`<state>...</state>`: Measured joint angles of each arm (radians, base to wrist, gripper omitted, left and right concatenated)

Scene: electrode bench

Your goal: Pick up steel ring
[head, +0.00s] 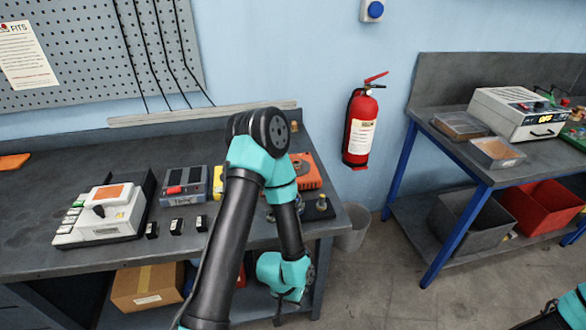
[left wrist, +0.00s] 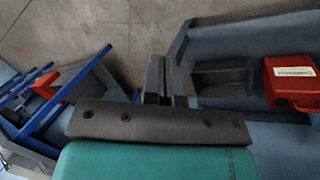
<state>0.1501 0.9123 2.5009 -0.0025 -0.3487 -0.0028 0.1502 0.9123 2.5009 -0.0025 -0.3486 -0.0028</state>
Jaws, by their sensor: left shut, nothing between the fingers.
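I cannot make out a steel ring in either view. My left arm covers part of the left bench in the head view. My left gripper (head: 291,296) hangs low in front of the bench's right part, below the top's height. In the left wrist view its fingers (left wrist: 166,80) are together with nothing between them. A small metallic-looking piece on a black base (head: 320,206) stands at the bench's right front corner, too small to identify. Part of my right arm shows at the bottom right corner, with its dark gripper end (head: 546,312) cut by the frame.
The bench (head: 28,202) holds a white device (head: 105,214), a grey box with a red part (head: 183,186), several small black blocks and an orange device (head: 304,170). A cardboard box (head: 147,287) is underneath. A red case (left wrist: 290,83) shows in the left wrist view.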

